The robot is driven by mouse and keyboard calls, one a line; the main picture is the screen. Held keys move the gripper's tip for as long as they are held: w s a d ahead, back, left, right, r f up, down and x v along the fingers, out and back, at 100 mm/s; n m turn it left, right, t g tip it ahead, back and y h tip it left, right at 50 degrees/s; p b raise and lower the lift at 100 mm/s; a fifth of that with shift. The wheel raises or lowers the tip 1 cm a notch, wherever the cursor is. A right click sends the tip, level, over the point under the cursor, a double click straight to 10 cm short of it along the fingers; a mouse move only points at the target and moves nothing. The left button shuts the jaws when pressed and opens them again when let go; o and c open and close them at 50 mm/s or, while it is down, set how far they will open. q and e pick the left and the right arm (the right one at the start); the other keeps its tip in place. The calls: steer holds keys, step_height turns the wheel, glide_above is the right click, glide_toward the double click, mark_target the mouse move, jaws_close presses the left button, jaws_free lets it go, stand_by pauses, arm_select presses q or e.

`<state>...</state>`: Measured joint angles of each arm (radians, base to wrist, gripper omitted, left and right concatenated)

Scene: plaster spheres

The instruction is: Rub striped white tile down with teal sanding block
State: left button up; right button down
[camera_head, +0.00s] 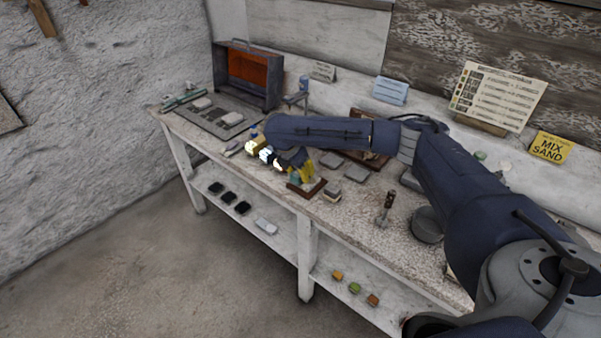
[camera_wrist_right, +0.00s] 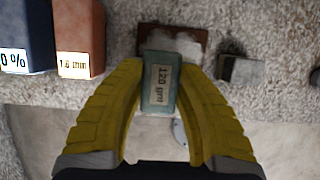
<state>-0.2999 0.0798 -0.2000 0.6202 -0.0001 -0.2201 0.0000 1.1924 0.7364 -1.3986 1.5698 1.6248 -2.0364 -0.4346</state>
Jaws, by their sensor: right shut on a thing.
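In the head view the teal block (camera_head: 294,180) shows only as a small patch by the fingers. A brown tray (camera_head: 317,190) lies under the gripper near the table's front edge. A white piece, which looks like the tile (camera_wrist_right: 189,47), lies in the tray, partly hidden by the block. I cannot make out stripes, nor whether block and tile touch. My left gripper is out of view.
In the wrist view a blue block (camera_wrist_right: 28,35) and an orange-brown block (camera_wrist_right: 80,40) stand left of the tray, and a grey block (camera_wrist_right: 240,70) sits to its right. Grey slabs (camera_head: 356,174) lie behind. A grey pot (camera_head: 427,226) stands to the right on the speckled table.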

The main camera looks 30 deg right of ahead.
steer(key=shift+w+d+f, duration=0.1)
steer(key=shift+w+d, duration=0.2)
steer(key=shift+d, duration=0.6)
steer(key=shift+w+d, duration=0.3)
steer(key=shift+d, duration=0.55)
steer(key=shift+s+a+r, duration=0.2)
steer(key=shift+a+r, duration=0.2)
steer(key=shift+a, duration=0.1)
steer(key=shift+s+a+r, duration=0.15)
steer(key=shift+a+r, duration=0.2)
steer(key=shift+a, duration=0.15)
steer(key=shift+r, duration=0.1)
steer(key=shift+r, duration=1.15)
steer(key=shift+r, duration=0.2)
steer(key=shift+r, duration=1.8)
steer(key=shift+r, duration=0.1)
